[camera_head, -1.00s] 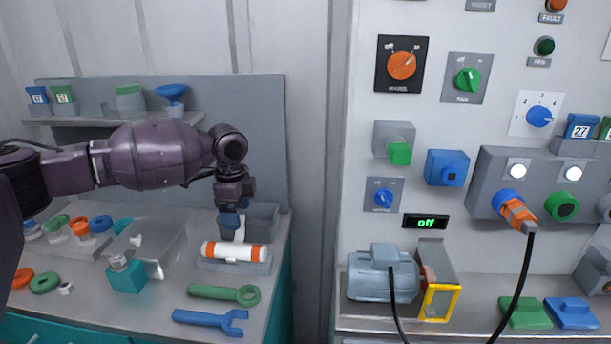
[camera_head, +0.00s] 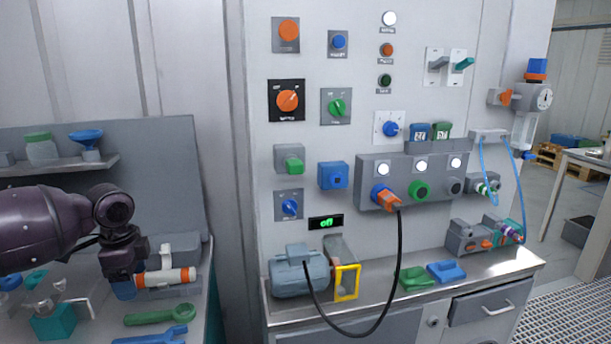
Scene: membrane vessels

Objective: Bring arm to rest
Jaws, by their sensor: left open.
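My left arm comes in from the left in the head view, dark purple, over the workbench. Its gripper (camera_head: 124,288) points down, with blue fingertips, open. It is just left of a white cylinder with orange bands (camera_head: 166,278) that lies in a grey holder on the bench. I cannot tell whether the fingertips touch the cylinder's end. Nothing shows held between the fingers. My right gripper is not in view.
A green wrench (camera_head: 160,315) and a blue wrench (camera_head: 150,337) lie at the bench front. Right is a control panel (camera_head: 240,120) with knobs, an orange plug (camera_head: 389,199) with black cable, and a motor (camera_head: 299,273).

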